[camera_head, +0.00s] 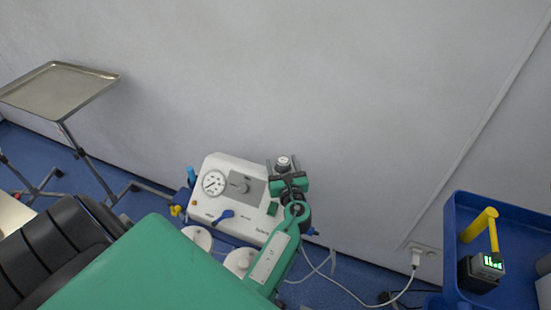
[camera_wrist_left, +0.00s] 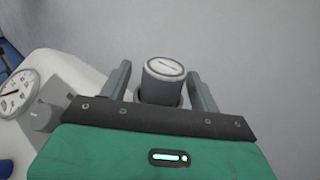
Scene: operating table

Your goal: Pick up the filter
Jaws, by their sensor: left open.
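The filter appears to be a dark grey cylinder with a pale cap (camera_head: 284,160), upright at the right end of a white machine. In the left wrist view the filter (camera_wrist_left: 163,82) shows its round, light top with a bar mark. My left gripper (camera_head: 284,167) is open, with one finger on each side of the filter. In the left wrist view, both fingers of my left gripper (camera_wrist_left: 162,84) flank the filter, with a visible gap on the right. The filter's lower part is hidden by the gripper body. My right gripper is not in view.
The white machine (camera_head: 219,174) carries a round gauge and knob, which also shows in the wrist view (camera_wrist_left: 42,117). A grey wall (camera_head: 330,80) stands behind. A metal tray stand (camera_head: 60,88) is at left. A blue cart (camera_head: 453,235) holding a yellow-handled device (camera_head: 482,224) is at right.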

